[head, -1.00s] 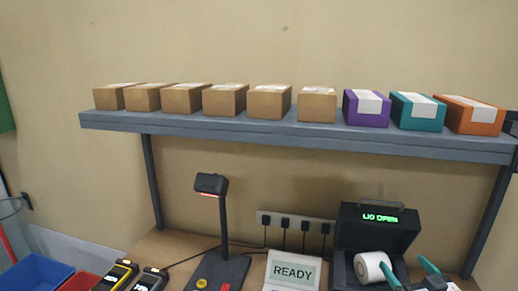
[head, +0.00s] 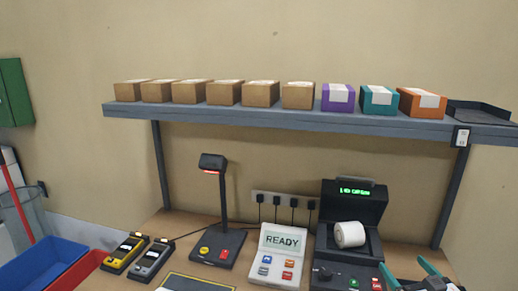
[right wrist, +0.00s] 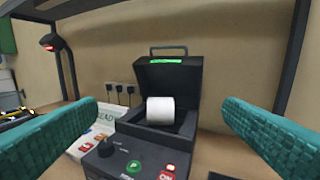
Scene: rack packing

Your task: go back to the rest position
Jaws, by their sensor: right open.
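My right gripper (head: 410,276) is at the bottom right of the head view, with its teal fingers apart. In the right wrist view its fingers stand wide at both sides with nothing between them. A black label printer (head: 352,201) stands beyond it with its lid raised and green lit text on it. A white roll (head: 350,234) sits in the open printer, apart from the fingers; it also shows in the right wrist view (right wrist: 160,110). My left gripper is not in view.
A shelf (head: 290,117) above the bench holds several brown cartons, a purple box (head: 338,98), a teal box (head: 379,100), an orange box (head: 422,103) and a black tray (head: 480,110). A scanner stand (head: 226,210) and READY panel (head: 281,257) stand on the bench. Bins are at lower left.

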